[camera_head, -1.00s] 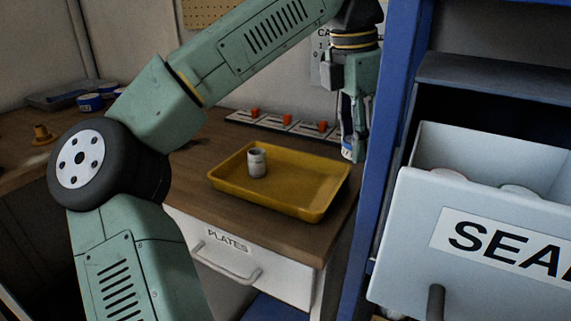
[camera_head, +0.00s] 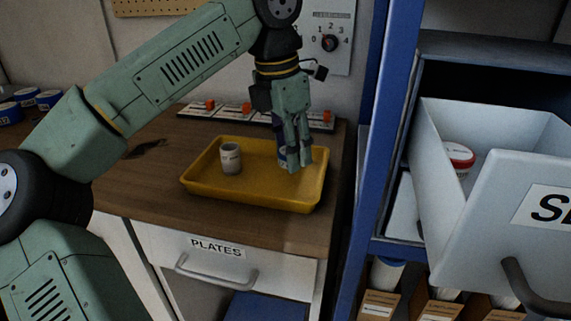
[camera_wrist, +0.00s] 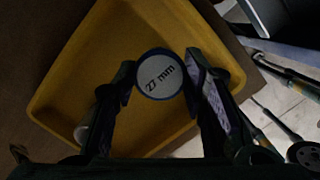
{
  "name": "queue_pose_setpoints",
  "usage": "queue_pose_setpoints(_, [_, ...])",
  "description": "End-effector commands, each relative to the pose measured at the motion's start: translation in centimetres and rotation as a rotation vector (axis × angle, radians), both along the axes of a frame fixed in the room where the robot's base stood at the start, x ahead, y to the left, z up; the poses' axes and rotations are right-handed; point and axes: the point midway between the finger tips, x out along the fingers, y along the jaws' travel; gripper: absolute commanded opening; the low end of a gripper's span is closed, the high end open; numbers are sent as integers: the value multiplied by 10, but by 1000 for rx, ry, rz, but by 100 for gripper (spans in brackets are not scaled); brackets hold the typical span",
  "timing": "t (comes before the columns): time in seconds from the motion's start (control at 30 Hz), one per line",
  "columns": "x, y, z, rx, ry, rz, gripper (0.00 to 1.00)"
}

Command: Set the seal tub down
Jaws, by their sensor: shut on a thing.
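The seal tub (camera_wrist: 159,75) has a round pale lid with a dark rim marked "27 mm", seen from above in the wrist view. My gripper (camera_wrist: 160,82) is shut on it, one finger on each side. In the head view my gripper (camera_head: 296,164) points down over the right part of the yellow tray (camera_head: 250,199), and its fingers mostly hide the tub there. I cannot tell whether the tub touches the tray floor.
A small white tub (camera_head: 231,159) stands in the tray's left part. A strip with orange pieces (camera_head: 247,112) lies behind the tray. A blue rack post (camera_head: 358,160) and an open pale drawer (camera_head: 495,205) with a red-rimmed tub (camera_head: 459,156) are to the right.

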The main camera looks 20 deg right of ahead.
Motion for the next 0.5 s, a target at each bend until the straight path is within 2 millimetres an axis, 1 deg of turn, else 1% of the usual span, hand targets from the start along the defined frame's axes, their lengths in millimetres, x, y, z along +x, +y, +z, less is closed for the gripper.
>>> queue_pose_setpoints(0.07, [0, 0, -7, 0, 2, 0, 20])
queue_pose_setpoints(0.2, [0, 1, -27, 0, 3, 0, 20])
queue_pose_setpoints(0.3, [0, 0, -36, -1, 2, -1, 20])
queue_pose_setpoints(0.5, [0, 0, -37, -1, 0, 0, 20])
